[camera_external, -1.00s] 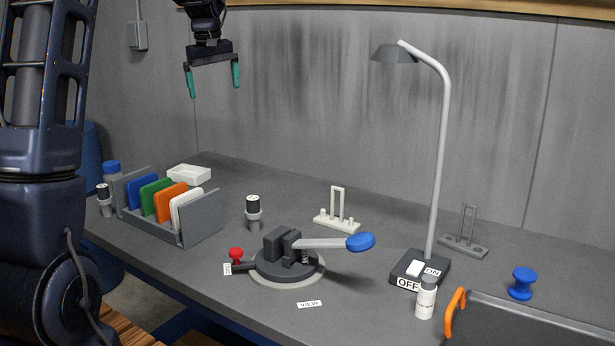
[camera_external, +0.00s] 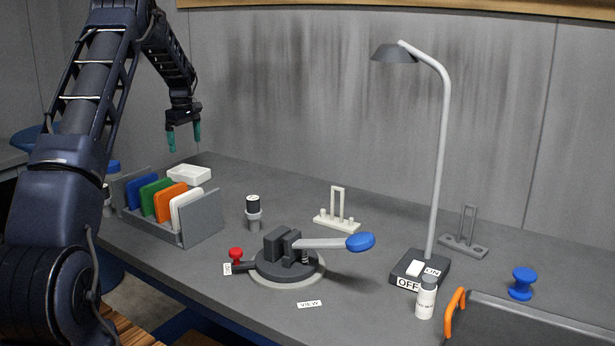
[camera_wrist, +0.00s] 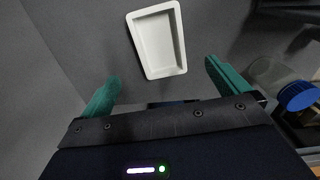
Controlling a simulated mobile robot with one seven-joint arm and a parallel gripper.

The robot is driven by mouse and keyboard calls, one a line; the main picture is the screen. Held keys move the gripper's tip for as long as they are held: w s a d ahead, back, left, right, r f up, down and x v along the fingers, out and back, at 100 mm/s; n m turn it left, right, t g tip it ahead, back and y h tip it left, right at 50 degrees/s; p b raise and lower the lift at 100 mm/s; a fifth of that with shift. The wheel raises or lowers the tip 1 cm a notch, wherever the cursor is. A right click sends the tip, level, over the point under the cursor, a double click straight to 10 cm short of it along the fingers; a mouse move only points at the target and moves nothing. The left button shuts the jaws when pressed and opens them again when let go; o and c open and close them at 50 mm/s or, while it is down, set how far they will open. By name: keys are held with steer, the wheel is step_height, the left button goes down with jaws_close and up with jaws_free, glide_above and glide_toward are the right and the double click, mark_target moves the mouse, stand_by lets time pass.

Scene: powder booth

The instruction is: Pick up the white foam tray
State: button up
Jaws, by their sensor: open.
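The white foam tray (camera_external: 188,175) is a shallow, empty rectangular tray lying on the bench behind the rack at the back left. In the wrist view the tray (camera_wrist: 181,70) shows beyond the fingertips, a little tilted in the picture, its long side running away from me. My gripper (camera_external: 184,138) has green fingers and hangs above the tray, apart from it. In the wrist view my gripper (camera_wrist: 162,88) is open, with its two fingers wide apart and nothing between them.
A grey rack (camera_external: 203,219) with blue, green, orange and white panels stands just in front of the tray. A dark-capped bottle (camera_external: 254,222) is to its right. A clamp fixture (camera_external: 283,262) and a lamp (camera_external: 437,150) stand farther right. The grey wall is close behind.

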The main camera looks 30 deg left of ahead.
mark_target(188, 170)
steer(key=shift+d+f, duration=0.15)
steer(key=shift+f, duration=5.35)
steer(key=c, duration=1)
